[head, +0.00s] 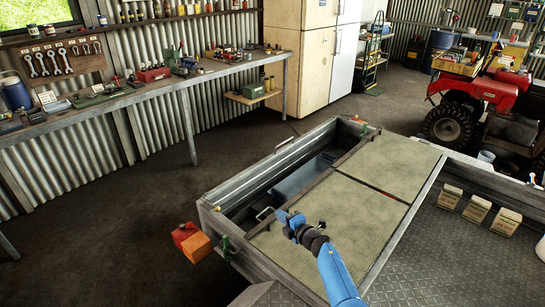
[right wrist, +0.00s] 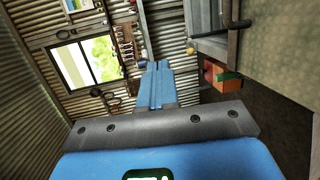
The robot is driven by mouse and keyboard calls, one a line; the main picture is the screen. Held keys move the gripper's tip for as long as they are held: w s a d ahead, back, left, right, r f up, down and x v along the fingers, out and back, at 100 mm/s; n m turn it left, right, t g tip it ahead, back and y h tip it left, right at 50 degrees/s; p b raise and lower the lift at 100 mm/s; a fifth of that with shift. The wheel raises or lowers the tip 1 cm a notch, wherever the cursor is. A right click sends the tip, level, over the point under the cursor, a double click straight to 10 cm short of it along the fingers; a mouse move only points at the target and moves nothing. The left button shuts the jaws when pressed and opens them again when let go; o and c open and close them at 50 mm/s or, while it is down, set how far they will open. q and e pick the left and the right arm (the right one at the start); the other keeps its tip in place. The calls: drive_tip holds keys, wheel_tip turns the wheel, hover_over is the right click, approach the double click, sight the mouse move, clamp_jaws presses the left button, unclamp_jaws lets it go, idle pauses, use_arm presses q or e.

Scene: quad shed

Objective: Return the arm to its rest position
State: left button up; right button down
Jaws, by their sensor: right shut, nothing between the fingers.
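My right arm (head: 335,270) comes in from the bottom of the head view. Its right gripper (head: 285,216) is above the near end of the pale green panels (head: 325,208) on the long metal-framed box. The right wrist view shows its blue fingers (right wrist: 156,85) pressed together with nothing between them. Whether the gripper touches the panel below cannot be told. My left arm and gripper are not in view.
The box's open bay (head: 262,205) holds a blue-grey bin (head: 300,178). Small cartons (head: 478,208) stand on the dark deck at right. A workbench (head: 130,97) lines the wall, with open floor between.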

drive_tip(key=s+d+r+m+t, duration=0.3)
drive_tip(key=r+m+t, duration=0.3)
drive_tip(key=r, duration=0.4)
drive_tip(key=s+d+m+h, duration=0.3)
drive_tip(key=s+m, duration=0.3)
drive_tip(key=s, duration=0.9)
drive_tip(key=s+d+f+m+g+h, duration=0.1)
drive_tip(key=s+d+m+h, duration=0.2)
drive_tip(key=s, duration=1.3)
drive_tip(key=s+d+f+m+h, duration=0.1)
drive_tip(key=s+d+m, duration=0.4)
drive_tip(key=s+m, duration=0.5)
drive_tip(key=shift+s+d+g+h, duration=0.3)
drive_tip(key=shift+s+h, duration=0.6)
drive_tip(key=shift+s, duration=1.95)
